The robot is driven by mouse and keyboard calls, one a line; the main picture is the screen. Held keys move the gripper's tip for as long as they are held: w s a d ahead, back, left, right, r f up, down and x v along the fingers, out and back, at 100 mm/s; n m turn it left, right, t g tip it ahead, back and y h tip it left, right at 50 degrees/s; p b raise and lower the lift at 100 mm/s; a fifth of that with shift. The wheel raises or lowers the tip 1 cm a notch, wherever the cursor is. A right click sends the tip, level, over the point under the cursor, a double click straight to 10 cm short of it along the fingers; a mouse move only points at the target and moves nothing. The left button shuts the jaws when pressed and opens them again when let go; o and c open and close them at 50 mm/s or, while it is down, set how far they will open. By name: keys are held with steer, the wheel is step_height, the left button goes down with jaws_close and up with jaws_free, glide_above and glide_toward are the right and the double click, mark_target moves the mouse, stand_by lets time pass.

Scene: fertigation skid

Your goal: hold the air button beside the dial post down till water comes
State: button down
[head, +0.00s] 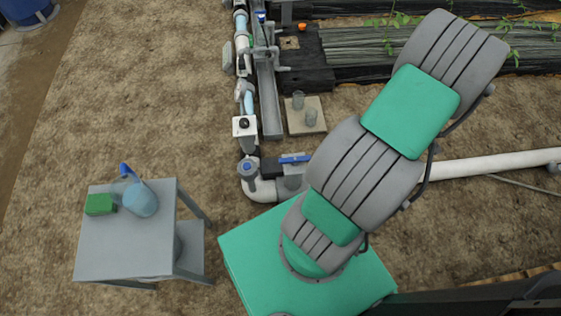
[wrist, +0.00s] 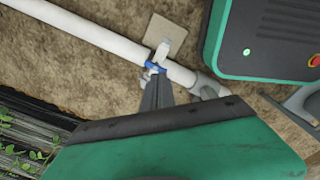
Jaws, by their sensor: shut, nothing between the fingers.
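In the head view a white box with a round black dial (head: 244,125) sits on the pipe run left of my arm. In the wrist view a similar pale pad (wrist: 166,30) lies behind a white pipe (wrist: 100,38) with a blue-ringed fitting (wrist: 155,67). My gripper (wrist: 154,78) looks shut and empty, its tips in front of that fitting; contact cannot be told. It is not visible in the head view.
A blue-handled valve (head: 294,159) and a blue-capped fitting (head: 247,168) are near my base. A grey table (head: 130,240) at left holds a blue jug (head: 140,199) and a green block (head: 100,205). Black-covered beds (head: 350,65) lie at the top.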

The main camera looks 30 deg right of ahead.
steer(key=w+a+r+m+t, duration=0.1)
steer(key=w+a+r+m, duration=0.1)
steer(key=w+a+r, duration=1.5)
steer(key=a+r, duration=0.2)
steer(key=a, duration=0.9)
steer(key=s+a+r+m+t, duration=0.1)
steer(key=a+r, duration=0.2)
steer(key=a, duration=0.8)
steer(key=shift+s+a+r, duration=0.15)
steer(key=shift+s+a, duration=0.05)
steer(key=shift+a, duration=0.05)
